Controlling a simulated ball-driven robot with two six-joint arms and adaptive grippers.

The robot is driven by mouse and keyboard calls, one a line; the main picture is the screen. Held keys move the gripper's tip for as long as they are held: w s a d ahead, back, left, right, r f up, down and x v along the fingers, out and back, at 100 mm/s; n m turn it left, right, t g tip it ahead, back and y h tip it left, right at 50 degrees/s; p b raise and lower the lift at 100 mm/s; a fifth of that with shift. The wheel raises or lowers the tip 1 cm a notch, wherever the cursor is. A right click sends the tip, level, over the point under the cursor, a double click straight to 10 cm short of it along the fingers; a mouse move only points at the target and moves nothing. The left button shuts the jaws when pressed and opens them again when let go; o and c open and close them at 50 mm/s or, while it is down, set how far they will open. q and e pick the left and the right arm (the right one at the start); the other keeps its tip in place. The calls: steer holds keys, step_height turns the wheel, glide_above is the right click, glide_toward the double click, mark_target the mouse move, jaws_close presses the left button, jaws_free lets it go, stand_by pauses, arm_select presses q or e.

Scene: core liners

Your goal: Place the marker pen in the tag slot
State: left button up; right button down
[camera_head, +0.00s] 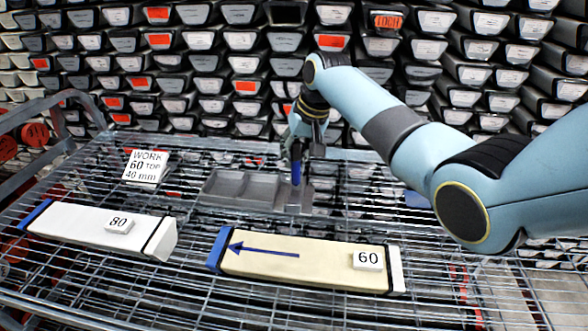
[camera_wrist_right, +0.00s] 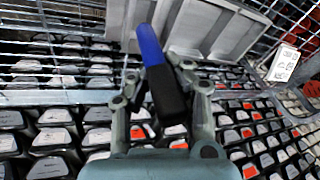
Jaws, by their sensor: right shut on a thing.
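My right gripper (camera_head: 304,150) is shut on the marker pen (camera_head: 296,172), which hangs upright with its blue part downward. In the right wrist view the pen (camera_wrist_right: 151,45) has a blue end and a black body between the fingers (camera_wrist_right: 162,82). The pen's lower end is over or at the right end of a grey compartment tray (camera_head: 238,184). I cannot tell whether it touches the tray or which compartment is the tag slot. The tray (camera_wrist_right: 212,25) also shows beyond the pen in the wrist view. My left gripper is not in view.
A white core liner marked 80 (camera_head: 75,226) and a cream one marked 60 with a blue arrow (camera_head: 320,267) lie on the wire rack shelf (camera_head: 130,292). A white card (camera_head: 146,166) stands left of the tray. Stacked liners (camera_head: 245,40) fill the back.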

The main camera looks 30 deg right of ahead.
steer(key=shift+f, duration=1.85)
steer(key=shift+f, duration=0.1)
steer(key=shift+f, duration=0.15)
steer(key=c, duration=1.3)
jaws_free()
steer(key=p+v, duration=0.1)
steer(key=v, duration=1.1)
steer(key=shift+r, duration=0.25)
